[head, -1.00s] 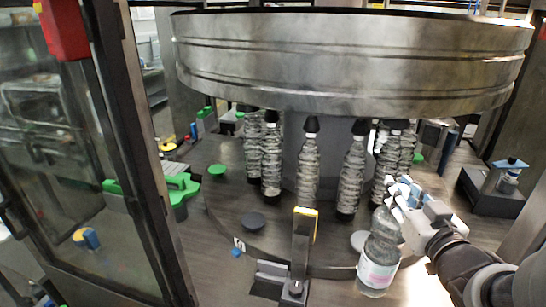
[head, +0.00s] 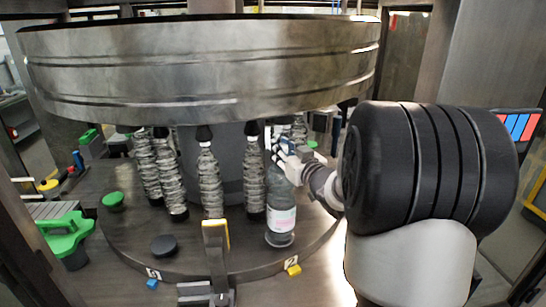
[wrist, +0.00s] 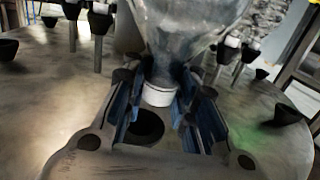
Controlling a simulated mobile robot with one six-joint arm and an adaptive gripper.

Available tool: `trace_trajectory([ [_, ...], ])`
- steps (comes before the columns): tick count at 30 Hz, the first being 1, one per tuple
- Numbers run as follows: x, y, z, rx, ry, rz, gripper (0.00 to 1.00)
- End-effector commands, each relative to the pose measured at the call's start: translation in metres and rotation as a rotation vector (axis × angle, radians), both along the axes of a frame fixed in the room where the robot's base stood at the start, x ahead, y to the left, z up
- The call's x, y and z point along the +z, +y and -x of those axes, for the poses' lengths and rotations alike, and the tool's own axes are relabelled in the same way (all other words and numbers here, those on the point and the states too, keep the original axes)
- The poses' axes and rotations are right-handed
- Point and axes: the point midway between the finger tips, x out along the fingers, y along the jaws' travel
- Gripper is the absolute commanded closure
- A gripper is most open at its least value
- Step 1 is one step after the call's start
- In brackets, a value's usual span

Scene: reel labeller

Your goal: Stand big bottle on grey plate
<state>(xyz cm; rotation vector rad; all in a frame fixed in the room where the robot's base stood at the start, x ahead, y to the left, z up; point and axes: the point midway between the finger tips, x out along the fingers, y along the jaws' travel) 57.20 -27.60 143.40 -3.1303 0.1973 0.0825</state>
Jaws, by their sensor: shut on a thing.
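The big bottle (head: 281,208) is clear with a pale pink and white label. It stands about upright at the right front of the round machine table in the head view. My gripper (head: 287,158) is shut on its neck from the right. In the wrist view, the blue-padded fingers (wrist: 160,92) sit either side of the neck under the white cap (wrist: 157,96), and the clear body (wrist: 185,30) extends beyond. The bottle's base is at the table's level; the grey plate is hidden there or cannot be told apart, so contact cannot be told.
Several ribbed bottles (head: 209,185) hang or stand around the central column, close to the left of my gripper. A big metal drum (head: 200,70) is overhead. A black disc (head: 164,246), a green disc (head: 113,200) and an upright post (head: 217,262) are at left and front.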

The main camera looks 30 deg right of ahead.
Motion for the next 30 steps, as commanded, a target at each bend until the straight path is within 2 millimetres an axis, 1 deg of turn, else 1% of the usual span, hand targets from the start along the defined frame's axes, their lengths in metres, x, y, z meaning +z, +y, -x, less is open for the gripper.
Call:
trace_trajectory([
  [1, 0.006, -0.003, -0.008, 0.002, -0.012, 0.004, 1.00],
  [3, 0.006, -0.006, -0.014, 0.002, -0.012, 0.004, 1.00],
  [14, 0.006, -0.013, -0.028, 0.002, -0.012, 0.004, 1.00],
  [24, -0.028, -0.013, -0.027, 0.001, -0.011, 0.004, 1.00],
  [30, -0.029, -0.013, -0.027, 0.001, -0.012, 0.006, 1.00],
])
